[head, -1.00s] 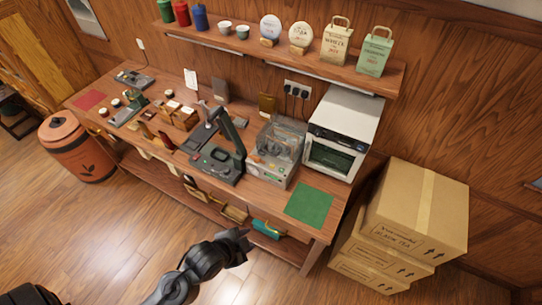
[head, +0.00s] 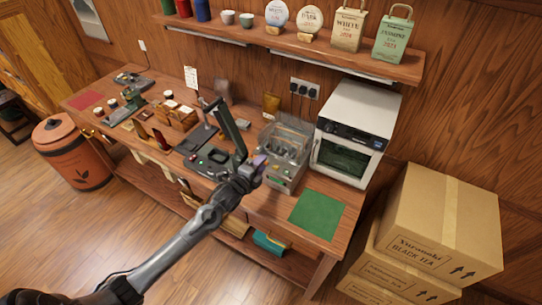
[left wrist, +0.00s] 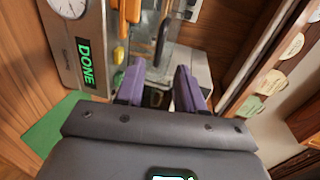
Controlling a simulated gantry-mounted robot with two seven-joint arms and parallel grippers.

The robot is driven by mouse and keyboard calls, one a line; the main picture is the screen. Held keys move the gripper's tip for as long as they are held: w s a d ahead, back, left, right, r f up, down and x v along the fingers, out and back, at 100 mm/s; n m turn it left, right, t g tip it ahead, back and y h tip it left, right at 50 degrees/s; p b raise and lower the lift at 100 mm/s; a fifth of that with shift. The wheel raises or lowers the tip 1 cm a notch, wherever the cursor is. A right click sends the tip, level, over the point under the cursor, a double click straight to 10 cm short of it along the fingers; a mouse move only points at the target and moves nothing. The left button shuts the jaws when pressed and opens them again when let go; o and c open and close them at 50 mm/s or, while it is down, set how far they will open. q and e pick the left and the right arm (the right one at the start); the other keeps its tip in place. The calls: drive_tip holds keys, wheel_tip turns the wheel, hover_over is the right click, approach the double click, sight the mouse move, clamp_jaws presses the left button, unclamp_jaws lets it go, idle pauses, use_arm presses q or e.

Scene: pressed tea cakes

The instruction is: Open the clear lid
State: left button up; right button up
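The clear lid (head: 290,132) is a see-through box-shaped cover on a grey machine (head: 283,181) at the right half of the bench; it looks closed. My left gripper (head: 260,161) is at the machine's front left, close to the lid's lower edge. In the left wrist view its two purple fingers (left wrist: 160,88) are apart with nothing held between them. Beyond them is a clear panel, and the machine's front with a dial and a green "DONE" sign (left wrist: 84,50) is at left. Contact with the lid cannot be told. My right gripper is not in view.
A black press with a raised lever (head: 229,128) stands just left of the machine. A white oven (head: 356,130) stands right of it. A green mat (head: 317,214) lies clear at the bench's right front. Stacked cartons (head: 440,225) stand at the bench's right end.

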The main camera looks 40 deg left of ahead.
use_arm(q)
drive_tip(key=x, duration=0.7)
drive_tip(key=shift+w+f, duration=0.15)
drive_tip(key=shift+w, duration=0.25)
drive_tip(key=shift+c, duration=0.5)
clamp_jaws()
